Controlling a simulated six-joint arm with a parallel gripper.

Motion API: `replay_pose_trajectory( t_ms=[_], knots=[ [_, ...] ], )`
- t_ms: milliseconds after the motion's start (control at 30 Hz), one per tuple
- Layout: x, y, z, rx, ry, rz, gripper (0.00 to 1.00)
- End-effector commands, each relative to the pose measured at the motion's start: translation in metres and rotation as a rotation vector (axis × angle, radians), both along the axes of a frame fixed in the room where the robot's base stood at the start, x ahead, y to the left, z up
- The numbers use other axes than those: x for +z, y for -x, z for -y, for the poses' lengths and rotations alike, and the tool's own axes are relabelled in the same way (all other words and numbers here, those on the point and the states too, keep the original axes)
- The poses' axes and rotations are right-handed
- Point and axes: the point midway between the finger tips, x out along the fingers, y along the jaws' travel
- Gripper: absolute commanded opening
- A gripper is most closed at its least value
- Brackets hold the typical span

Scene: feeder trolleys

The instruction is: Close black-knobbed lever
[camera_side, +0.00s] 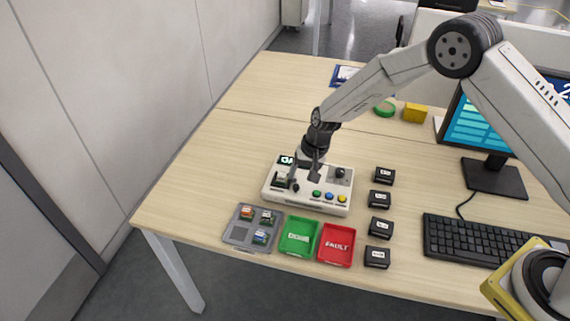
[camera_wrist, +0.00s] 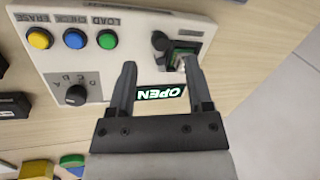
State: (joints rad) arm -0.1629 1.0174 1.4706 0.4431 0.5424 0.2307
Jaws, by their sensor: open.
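The black-knobbed lever (camera_wrist: 160,41) is on the white programmer box (camera_wrist: 50,62), beside a dark socket (camera_wrist: 186,57) with a green part in it. The box's small screen (camera_wrist: 162,96) reads OPEN. My gripper (camera_wrist: 160,66) is open, and the lever's knob shows just beyond the gap between its fingertips, with no visible contact. In the side view my gripper (camera_side: 304,179) hangs over the left part of the box (camera_side: 315,205), and the dark knob (camera_side: 296,188) shows near its fingertips. My fingers partly cover the screen and socket there.
A black dial (camera_wrist: 76,95) and blue, yellow and green buttons share the box. In front stand a grey tray (camera_side: 238,233) with small chips, a green bin (camera_side: 298,249) and a red FAULT bin (camera_side: 337,258). Several black blocks (camera_side: 380,199) line the right. Table left is clear.

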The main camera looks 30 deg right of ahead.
Motion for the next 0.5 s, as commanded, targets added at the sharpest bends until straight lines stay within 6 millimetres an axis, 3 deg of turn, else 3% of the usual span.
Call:
replay_pose_trajectory(
  t_ms=[200, 500],
  knots=[
    [-0.024, -0.002, -0.006, 0.000, 0.000, -0.001, 0.65],
    [-0.039, -0.005, -0.010, 0.000, 0.000, 0.000, 0.65]
  ],
)
